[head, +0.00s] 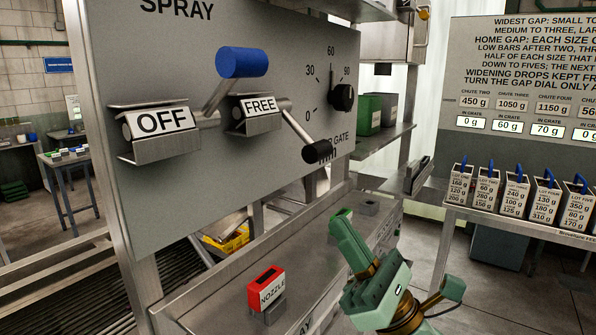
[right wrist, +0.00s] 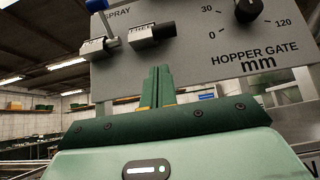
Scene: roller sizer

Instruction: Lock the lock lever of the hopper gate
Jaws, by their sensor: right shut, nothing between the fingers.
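The lock lever has a metal arm and a black grip (head: 322,151). It slopes down to the right from its pivot beside a plate reading FREE (head: 260,106) on the grey panel (head: 200,75). In the right wrist view the black grip (right wrist: 164,28) is above the fingers. The hopper gate dial, a black knob (head: 343,97), sits right of the lever. My right gripper (head: 342,217) is shut and empty, below the lever and apart from it. Its closed fingers (right wrist: 158,75) point up toward the panel in the right wrist view. My left gripper is not in view.
A spray lever with a blue grip (head: 242,62) sticks out left of the lock lever, beside a plate reading OFF (head: 161,121). Labelled lot containers (head: 515,190) stand on a table at right.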

